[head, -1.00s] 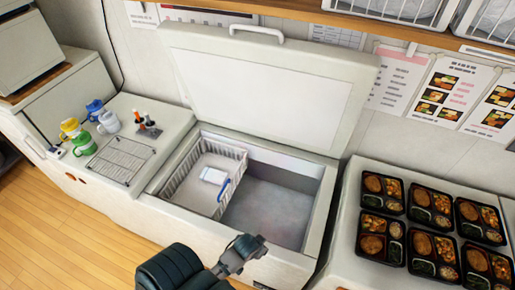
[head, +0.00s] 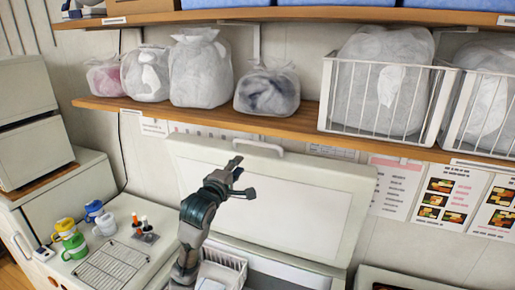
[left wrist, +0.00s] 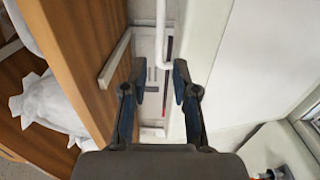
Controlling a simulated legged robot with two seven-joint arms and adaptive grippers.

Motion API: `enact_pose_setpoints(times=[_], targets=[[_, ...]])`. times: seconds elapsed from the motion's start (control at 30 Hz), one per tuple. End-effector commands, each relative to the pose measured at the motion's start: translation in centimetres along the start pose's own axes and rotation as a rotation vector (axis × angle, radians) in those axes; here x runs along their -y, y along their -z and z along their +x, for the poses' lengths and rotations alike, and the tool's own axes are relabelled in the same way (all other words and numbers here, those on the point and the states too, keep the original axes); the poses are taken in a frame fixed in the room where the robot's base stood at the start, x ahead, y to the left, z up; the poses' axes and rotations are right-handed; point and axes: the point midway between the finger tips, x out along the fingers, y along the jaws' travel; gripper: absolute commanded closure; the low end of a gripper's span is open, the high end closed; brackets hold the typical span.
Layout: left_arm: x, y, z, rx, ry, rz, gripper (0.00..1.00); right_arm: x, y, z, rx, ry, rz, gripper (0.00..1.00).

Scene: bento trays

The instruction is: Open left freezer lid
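The freezer lid (head: 290,205) stands raised and leans back toward the wall, its pale inner panel facing me. Its white handle (head: 258,145) sticks up from the top edge. My left gripper (head: 238,172) is raised in front of the lid's upper left part, below and left of the handle in the head view. In the left wrist view the fingers (left wrist: 160,70) are apart with nothing held between them. A white bar (left wrist: 162,35), probably the handle, shows past the fingertips. The freezer opening with a white wire basket (head: 222,268) is partly hidden by my arm. My right gripper is out of view.
A wooden shelf (head: 200,119) with several filled bags and white wire baskets (head: 380,98) runs just above the lid. It also shows close to the left finger in the left wrist view (left wrist: 85,50). Bottles and a wire rack (head: 108,268) stand on the left counter.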

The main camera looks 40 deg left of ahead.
Motion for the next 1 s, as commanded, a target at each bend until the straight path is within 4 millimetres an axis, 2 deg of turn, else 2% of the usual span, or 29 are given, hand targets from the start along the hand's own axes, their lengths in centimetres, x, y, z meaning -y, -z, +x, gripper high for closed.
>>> enact_pose_setpoints(times=[0.17,0.5,0.7,0.83,1.0], targets=[[0.0,0.1,2.6,0.001,0.007,-0.003,0.71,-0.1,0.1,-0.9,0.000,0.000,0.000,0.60],[-0.2,0.2,10.7,0.000,0.006,-0.002,0.71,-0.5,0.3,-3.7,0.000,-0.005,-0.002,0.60],[-0.1,0.1,14.7,-0.001,0.005,0.000,0.71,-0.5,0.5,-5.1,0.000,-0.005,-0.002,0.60],[0.0,0.0,16.2,0.001,0.003,0.000,0.71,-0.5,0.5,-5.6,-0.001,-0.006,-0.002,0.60],[0.1,0.0,17.0,0.001,0.002,0.001,0.71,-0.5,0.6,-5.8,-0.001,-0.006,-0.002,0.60]])
